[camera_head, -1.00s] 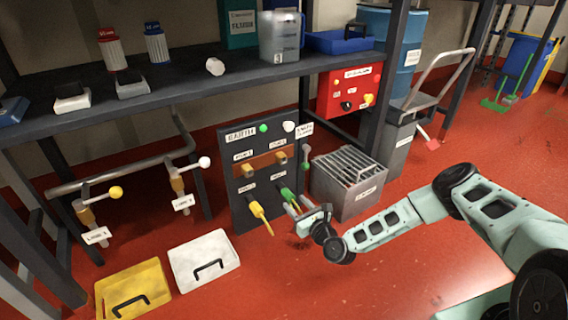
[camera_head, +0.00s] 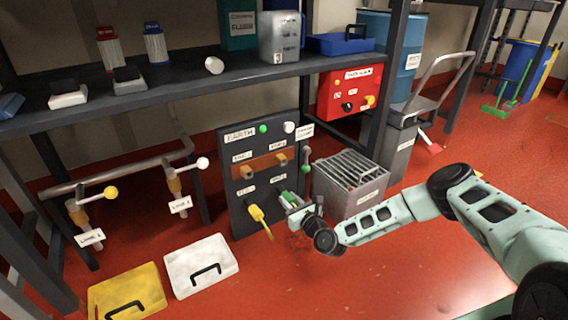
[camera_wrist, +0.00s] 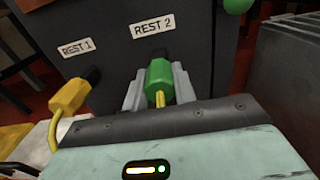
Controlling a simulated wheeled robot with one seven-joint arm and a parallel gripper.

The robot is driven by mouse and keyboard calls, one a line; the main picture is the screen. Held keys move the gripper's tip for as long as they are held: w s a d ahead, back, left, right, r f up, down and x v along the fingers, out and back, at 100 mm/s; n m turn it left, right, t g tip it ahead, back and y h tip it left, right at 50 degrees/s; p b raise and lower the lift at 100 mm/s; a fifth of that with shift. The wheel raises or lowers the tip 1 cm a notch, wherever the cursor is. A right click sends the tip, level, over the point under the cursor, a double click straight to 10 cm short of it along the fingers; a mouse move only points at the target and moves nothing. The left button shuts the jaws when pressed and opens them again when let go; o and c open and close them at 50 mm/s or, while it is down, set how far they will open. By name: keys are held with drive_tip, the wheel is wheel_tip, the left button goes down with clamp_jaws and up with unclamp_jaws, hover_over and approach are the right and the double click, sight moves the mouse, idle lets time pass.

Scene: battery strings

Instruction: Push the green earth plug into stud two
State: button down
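The green earth plug (camera_head: 284,197) sits at the lower right of the dark earth panel (camera_head: 238,218). In the wrist view the green plug (camera_wrist: 159,80) is at the dark holder under the REST 2 label, with its yellow cable towards me. My gripper (camera_wrist: 160,90) has one grey finger close on each side of the plug, with no clear gap, and appears shut on it. My gripper (camera_head: 297,208) also shows in the head view. Stud two (camera_head: 281,158) is the right brass stud on the orange-brown bar above. It looks bare.
A yellow plug (camera_wrist: 68,97) is at REST 1, just left of my gripper. Stud one (camera_head: 246,171) is left of stud two. A finned grey box (camera_head: 350,190) stands close on the right. A small-handled lever (camera_head: 306,160) is at the panel's right edge.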

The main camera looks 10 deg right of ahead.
drive_tip(key=shift+p+v, duration=0.55)
drive_tip(key=shift+v, duration=1.85)
drive_tip(key=shift+p+v, duration=0.45)
drive_tip(key=shift+v, duration=2.1)
